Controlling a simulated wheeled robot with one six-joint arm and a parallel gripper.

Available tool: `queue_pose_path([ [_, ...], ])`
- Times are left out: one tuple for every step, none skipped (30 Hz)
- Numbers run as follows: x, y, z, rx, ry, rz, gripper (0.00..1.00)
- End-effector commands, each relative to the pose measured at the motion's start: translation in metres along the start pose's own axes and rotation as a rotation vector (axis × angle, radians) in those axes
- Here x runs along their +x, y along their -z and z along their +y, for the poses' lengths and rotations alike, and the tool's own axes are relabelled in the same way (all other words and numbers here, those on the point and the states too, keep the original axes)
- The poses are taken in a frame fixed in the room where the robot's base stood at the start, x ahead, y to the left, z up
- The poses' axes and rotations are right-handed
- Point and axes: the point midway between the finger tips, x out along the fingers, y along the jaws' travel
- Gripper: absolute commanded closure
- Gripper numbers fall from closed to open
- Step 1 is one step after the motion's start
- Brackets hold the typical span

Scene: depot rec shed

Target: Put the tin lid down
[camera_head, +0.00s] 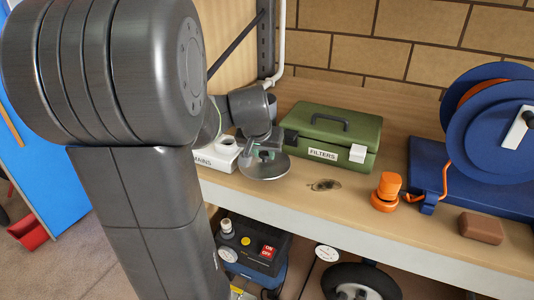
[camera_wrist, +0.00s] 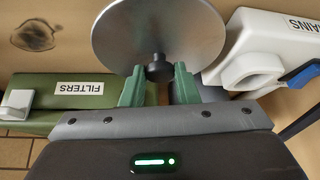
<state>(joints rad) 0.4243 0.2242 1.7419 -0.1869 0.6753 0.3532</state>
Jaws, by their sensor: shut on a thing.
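The tin lid (camera_head: 264,168) is a round grey metal disc with a black knob. It also shows in the wrist view (camera_wrist: 150,28), where the green fingers of my gripper (camera_wrist: 160,70) are shut on its knob. In the head view my gripper (camera_head: 263,153) is over the wooden workbench (camera_head: 240,187), between the white box and the green filters box. The lid is over the bench top, close to it. I cannot tell whether it touches the wood. My arm hides part of the bench on the left.
The green filters box (camera_head: 330,138) stands right behind the lid, and the white box (camera_head: 217,158) is at its left. A dark ring stain (camera_head: 325,185) marks bare bench at the right. Further right are an orange object (camera_head: 387,192), a brown block (camera_head: 481,227) and a blue reel (camera_head: 490,120).

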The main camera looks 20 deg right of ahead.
Motion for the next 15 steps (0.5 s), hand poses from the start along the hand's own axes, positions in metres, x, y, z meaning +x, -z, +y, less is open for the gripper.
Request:
queue_pose_path([
  [0.0,0.001,0.0,0.0,0.0,0.0,0.95],
  [0.006,-0.004,0.001,0.001,-0.001,-0.001,0.95],
  [0.012,-0.009,0.001,0.002,-0.001,-0.001,0.95],
  [0.016,-0.011,0.001,0.002,-0.002,-0.001,0.95],
  [0.02,-0.014,0.002,0.003,-0.002,-0.001,0.95],
  [0.024,-0.017,0.002,0.003,-0.002,0.0,0.95],
  [0.026,-0.019,0.003,0.004,-0.002,0.0,0.95],
  [0.028,-0.021,0.003,0.004,-0.003,0.001,0.95],
  [0.03,-0.022,0.003,0.005,-0.003,0.001,0.95],
  [0.03,-0.022,0.003,0.005,-0.003,0.0,0.95],
  [0.03,-0.022,0.003,0.005,-0.003,0.0,0.95],
  [0.029,-0.022,0.003,0.005,-0.003,0.0,0.95],
  [0.028,-0.022,0.003,0.005,-0.003,0.0,0.95],
  [0.028,-0.022,0.003,0.005,-0.003,0.0,0.95],
  [0.028,-0.022,0.003,0.005,-0.003,0.0,0.95],
])
